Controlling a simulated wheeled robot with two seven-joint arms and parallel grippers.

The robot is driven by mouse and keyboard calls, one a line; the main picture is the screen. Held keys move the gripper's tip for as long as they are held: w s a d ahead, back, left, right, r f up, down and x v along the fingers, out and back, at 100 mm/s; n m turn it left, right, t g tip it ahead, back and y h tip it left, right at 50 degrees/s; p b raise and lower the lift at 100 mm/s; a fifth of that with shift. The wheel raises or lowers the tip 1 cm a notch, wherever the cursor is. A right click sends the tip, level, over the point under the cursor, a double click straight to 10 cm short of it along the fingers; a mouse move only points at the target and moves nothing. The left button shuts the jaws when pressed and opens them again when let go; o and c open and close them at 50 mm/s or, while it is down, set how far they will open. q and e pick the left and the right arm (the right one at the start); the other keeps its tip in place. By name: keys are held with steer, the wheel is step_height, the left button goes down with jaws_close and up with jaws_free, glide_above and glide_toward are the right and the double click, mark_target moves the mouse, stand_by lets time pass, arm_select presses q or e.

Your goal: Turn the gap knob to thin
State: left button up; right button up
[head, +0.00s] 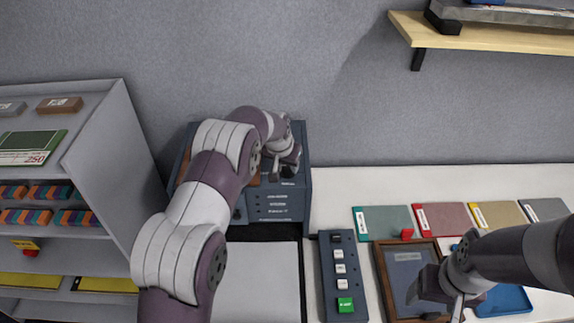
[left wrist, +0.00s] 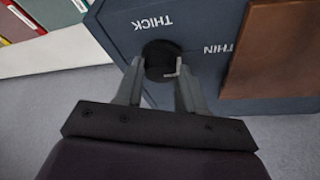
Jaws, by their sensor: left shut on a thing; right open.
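The gap knob (left wrist: 160,58) is a round black knob on top of a dark blue-grey machine (head: 277,208) at the back wall. In the left wrist view, white letters THICK are above the knob and THIN to its right. A white mark shows at the knob's lower right edge, nearer THIN than THICK; its exact pointing is hard to tell. My left gripper (left wrist: 156,70) is shut on the knob, a finger on each side. In the head view my left gripper (head: 286,166) partly hides the knob. My right gripper (head: 438,297) is open over a wood-framed tray (head: 382,268).
A grey shelf unit (head: 105,165) stands at left. Coloured folders (head: 445,217) line the table at right. A wooden wall shelf (head: 495,37) hangs above.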

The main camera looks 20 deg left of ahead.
arm_select(q)
steer(key=o, duration=1)
steer(key=shift+s+r+b, duration=0.2)
steer(key=shift+r+b, duration=0.3)
steer(key=shift+b, duration=0.05)
steer(key=b+v, duration=0.4)
steer(key=v, duration=0.7)
steer(key=shift+r, duration=0.35)
